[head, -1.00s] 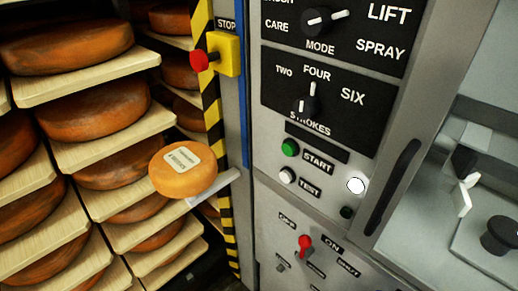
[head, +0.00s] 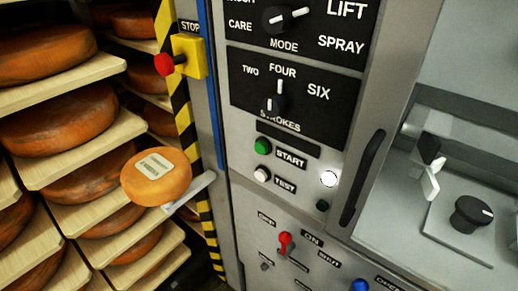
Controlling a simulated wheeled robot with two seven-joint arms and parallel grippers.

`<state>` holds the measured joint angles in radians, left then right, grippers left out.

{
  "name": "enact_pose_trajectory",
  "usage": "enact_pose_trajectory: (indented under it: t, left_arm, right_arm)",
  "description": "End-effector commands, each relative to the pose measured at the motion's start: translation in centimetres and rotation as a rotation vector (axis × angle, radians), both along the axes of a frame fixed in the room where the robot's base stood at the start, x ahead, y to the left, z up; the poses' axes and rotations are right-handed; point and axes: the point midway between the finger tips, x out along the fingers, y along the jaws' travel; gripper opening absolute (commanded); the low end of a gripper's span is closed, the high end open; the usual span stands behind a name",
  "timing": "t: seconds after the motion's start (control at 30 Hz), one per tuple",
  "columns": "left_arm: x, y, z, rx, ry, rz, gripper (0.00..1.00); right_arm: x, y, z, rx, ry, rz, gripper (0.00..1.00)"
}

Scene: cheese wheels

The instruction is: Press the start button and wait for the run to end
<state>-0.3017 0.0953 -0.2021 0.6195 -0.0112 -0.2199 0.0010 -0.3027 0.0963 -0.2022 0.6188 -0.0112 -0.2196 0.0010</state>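The green start button (head: 263,146) is on the grey control panel (head: 240,200), left of its START label (head: 291,158). A white test button (head: 262,175) is below it, by the TEST label. A round lamp (head: 328,179) to the right looks bright white, and a small dark green one (head: 322,205) is under it. The mode knob (head: 285,18) and the strokes knob (head: 278,98) are above; exactly where each points is hard to tell. Neither of my grippers is in view, and nothing touches the start button.
A red stop button (head: 164,65) on a yellow box is left of the panel. Wooden shelves (head: 70,68) of cheese wheels fill the left side. A labelled cheese (head: 157,185) sits nearer. A black handle (head: 362,178), a red toggle (head: 285,240) and a black knob (head: 472,213) are at right and below.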

Motion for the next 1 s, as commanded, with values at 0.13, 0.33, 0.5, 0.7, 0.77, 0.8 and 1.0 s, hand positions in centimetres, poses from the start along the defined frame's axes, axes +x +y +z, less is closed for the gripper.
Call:
enact_pose_trajectory:
  t: [0.13, 0.33, 0.5, 0.7, 0.77, 0.8, 1.0]
  left_arm:
    - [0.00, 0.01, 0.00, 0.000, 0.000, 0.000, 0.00]
    - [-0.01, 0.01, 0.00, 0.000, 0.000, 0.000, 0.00]
    - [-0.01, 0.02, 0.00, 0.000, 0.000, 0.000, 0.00]
    - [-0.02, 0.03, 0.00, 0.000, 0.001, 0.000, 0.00]
    - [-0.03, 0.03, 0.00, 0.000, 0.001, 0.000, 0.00]
    - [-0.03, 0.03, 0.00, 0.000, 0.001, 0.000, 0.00]
    - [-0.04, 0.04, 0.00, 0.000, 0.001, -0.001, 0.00]
  right_arm:
    - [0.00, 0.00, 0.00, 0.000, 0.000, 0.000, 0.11]
    - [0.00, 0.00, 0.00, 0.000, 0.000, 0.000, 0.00]
    - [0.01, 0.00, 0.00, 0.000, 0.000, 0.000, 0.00]
    - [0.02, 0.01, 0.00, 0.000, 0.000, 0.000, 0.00]
    - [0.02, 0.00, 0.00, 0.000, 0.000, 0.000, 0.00]
    - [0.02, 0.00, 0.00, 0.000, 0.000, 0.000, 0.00]
    - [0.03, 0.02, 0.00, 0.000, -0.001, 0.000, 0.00]
